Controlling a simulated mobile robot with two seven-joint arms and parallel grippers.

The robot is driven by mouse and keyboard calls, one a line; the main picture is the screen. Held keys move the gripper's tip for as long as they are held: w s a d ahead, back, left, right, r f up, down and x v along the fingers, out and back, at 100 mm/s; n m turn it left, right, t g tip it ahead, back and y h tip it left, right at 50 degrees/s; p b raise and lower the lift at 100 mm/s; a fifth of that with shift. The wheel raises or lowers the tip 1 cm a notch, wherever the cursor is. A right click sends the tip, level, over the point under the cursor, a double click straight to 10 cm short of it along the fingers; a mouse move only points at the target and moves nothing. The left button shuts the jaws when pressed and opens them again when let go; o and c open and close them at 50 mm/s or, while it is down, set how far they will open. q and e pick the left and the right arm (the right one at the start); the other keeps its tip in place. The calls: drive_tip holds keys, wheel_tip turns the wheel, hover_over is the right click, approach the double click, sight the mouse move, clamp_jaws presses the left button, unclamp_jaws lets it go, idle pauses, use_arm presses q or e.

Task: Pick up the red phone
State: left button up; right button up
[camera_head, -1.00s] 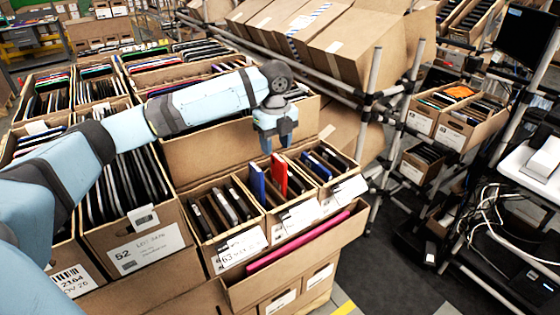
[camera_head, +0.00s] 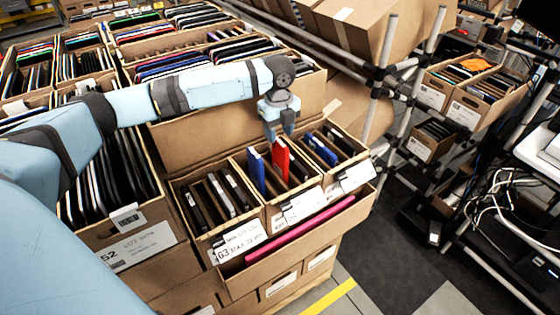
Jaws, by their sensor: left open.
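The red phone (camera_head: 281,160) stands upright in the middle compartment of a small tilted carton (camera_head: 290,213), beside a blue phone (camera_head: 256,171). My left gripper (camera_head: 280,137) points down right over the red phone's top edge, with its fingers open. From this angle I cannot tell whether the fingertips are at either side of the phone or just above it. The lower part of the red phone is hidden inside the carton. My right gripper does not show.
Dark phones (camera_head: 223,194) fill the left compartment and blue ones (camera_head: 321,149) the right. A long pink item (camera_head: 300,230) lies in the front box. A tall carton wall (camera_head: 215,140) stands behind, and metal rack poles (camera_head: 377,100) rise at the right.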

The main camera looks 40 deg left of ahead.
sight(280, 142)
use_arm(q)
drive_tip(key=f, duration=0.5)
drive_tip(key=shift+s+d+f, duration=0.2)
drive_tip(key=shift+d+f, duration=0.1)
clamp_jaws()
